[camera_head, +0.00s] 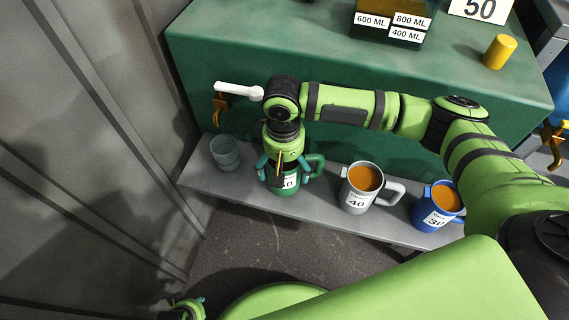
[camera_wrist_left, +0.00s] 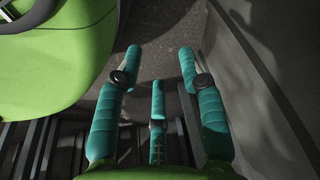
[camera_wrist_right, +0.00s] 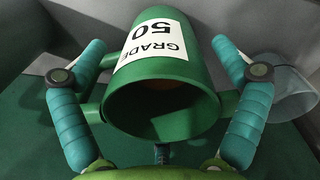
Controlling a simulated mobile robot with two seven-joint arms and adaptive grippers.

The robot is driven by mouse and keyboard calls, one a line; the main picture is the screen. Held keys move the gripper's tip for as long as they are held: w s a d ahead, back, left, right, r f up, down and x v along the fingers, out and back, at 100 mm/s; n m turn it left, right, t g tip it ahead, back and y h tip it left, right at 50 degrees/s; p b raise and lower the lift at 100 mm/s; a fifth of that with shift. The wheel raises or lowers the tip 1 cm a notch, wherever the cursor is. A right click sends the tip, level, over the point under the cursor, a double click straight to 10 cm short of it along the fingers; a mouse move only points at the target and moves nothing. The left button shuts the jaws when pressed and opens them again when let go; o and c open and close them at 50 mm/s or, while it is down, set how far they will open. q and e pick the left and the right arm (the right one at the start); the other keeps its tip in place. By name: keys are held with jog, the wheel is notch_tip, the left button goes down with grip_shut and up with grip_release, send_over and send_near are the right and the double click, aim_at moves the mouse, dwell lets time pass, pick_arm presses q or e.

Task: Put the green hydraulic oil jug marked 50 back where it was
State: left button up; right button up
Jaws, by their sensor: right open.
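The green jug (camera_head: 284,187) stands on the grey shelf (camera_head: 330,219) below the green tank, its handle pointing right. In the right wrist view the jug (camera_wrist_right: 165,100) shows its open mouth and a white label reading GRADE 50, upside down. My right gripper (camera_head: 284,170) comes down over the jug from above. Its fingers (camera_wrist_right: 155,85) are apart on either side of the jug, with gaps visible between them and its wall. My left gripper (camera_wrist_left: 160,65) is open and empty over the dark floor; only part of it shows at the head view's bottom edge.
A clear grey cup (camera_head: 224,153) stands left of the jug. A grey mug marked 40 (camera_head: 358,200) and a blue mug marked 30 (camera_head: 438,218) stand to the right. The tank (camera_head: 205,65) has an orange tap (camera_head: 220,108) with a white lever (camera_head: 238,91). A corrugated wall (camera_head: 90,120) borders the left.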

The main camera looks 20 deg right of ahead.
pick_arm(q)
jog(key=p, duration=0.1)
jog(key=w+f+t+p, duration=0.1)
jog(key=p, duration=0.1)
jog(key=shift+w+a+f, duration=0.1)
jog(key=shift+w+a, duration=0.15)
pick_arm(e)
notch_tip(320, 180, up, 12)
jog(key=shift+r, duration=0.15)
jog(key=shift+a, duration=0.1)
dwell(0.9)
